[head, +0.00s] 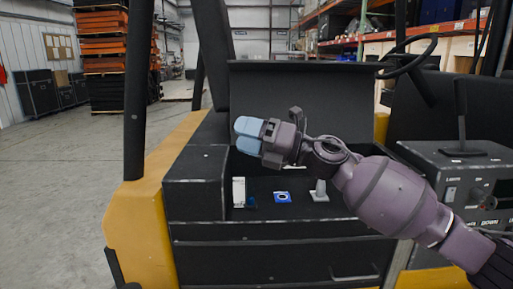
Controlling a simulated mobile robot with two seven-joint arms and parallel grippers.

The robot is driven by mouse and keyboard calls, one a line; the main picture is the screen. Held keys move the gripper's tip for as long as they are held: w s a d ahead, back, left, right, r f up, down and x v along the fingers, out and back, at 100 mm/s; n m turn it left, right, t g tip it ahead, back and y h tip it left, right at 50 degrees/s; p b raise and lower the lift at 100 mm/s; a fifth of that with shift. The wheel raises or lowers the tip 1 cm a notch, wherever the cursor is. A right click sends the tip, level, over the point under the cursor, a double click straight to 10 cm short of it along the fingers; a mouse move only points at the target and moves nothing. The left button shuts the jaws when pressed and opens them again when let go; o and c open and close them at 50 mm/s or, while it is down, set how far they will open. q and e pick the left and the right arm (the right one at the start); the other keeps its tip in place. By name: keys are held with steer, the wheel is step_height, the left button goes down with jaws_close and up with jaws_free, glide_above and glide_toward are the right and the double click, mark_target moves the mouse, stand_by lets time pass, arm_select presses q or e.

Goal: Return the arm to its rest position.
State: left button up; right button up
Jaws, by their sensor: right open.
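My right arm comes in from the right side of the head view. Its gripper (247,135) has light blue fingertips and points left, in front of the forklift's black seat area. The fingers look close together from this angle, but the gripper is open, and I see nothing held in it. My left arm and gripper are not in view.
A black and yellow forklift (140,215) fills the middle. Its open compartment, below my gripper, holds a blue item (282,197) and small white pieces. A control panel (470,190) with a lever stands at the right. The floor (60,180) at left is clear.

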steer(key=s+d+f+m+t+h, duration=0.2)
steer(key=d+f+m+t+h, duration=0.55)
steer(key=f+m, duration=0.7)
steer(key=s+d+f+m+t+h, duration=0.2)
steer(key=d+f+m+t+h, duration=0.4)
steer(key=d+f+m, duration=0.8)
steer(key=s+d+f+m+g+h, duration=0.3)
steer(key=s+f+m, duration=0.3)
steer(key=s+f, duration=0.5)
steer(key=s+d+f+m+g+h, duration=0.3)
steer(key=s+f+m, duration=0.3)
steer(key=s+f, duration=0.6)
steer(key=s+d, duration=0.1)
steer(key=s, duration=0.5)
steer(key=shift+s+d+f+g, duration=0.15)
steer(key=shift+s+d+g, duration=0.2)
steer(key=shift+d, duration=0.05)
steer(key=shift+h, duration=0.25)
steer(key=shift+c, duration=0.3)
